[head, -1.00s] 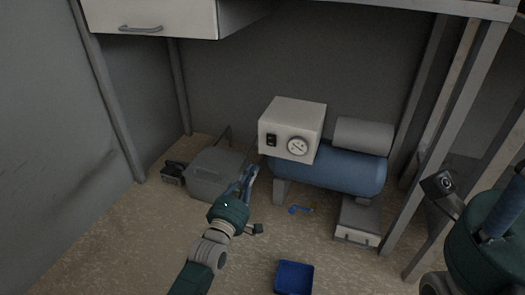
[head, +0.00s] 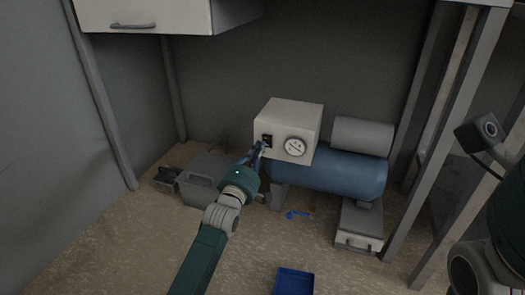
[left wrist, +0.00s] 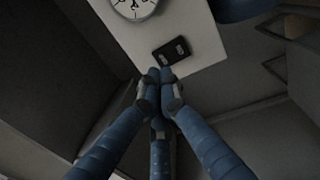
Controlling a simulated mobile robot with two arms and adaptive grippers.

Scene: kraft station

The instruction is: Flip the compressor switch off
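The compressor (head: 330,172) has a blue tank with a white box (head: 291,116) on top. On the box's front face are a round gauge (head: 296,147) and a small black switch (head: 267,141). In the left wrist view the switch (left wrist: 172,51) is just beyond my fingertips, with the gauge (left wrist: 134,4) at the top. My left gripper (head: 261,146) is at the switch's lower edge; its fingertips (left wrist: 160,74) are together with nothing between them. I cannot tell if they touch the switch. My right gripper is out of view; part of my right arm shows at the right edge.
A grey toolbox (head: 198,184) sits on the floor left of the compressor. A blue bin (head: 294,282) is in front, and a small grey drawer box (head: 359,225) is at the right. A white cabinet (head: 150,16) hangs above; metal posts stand at the right.

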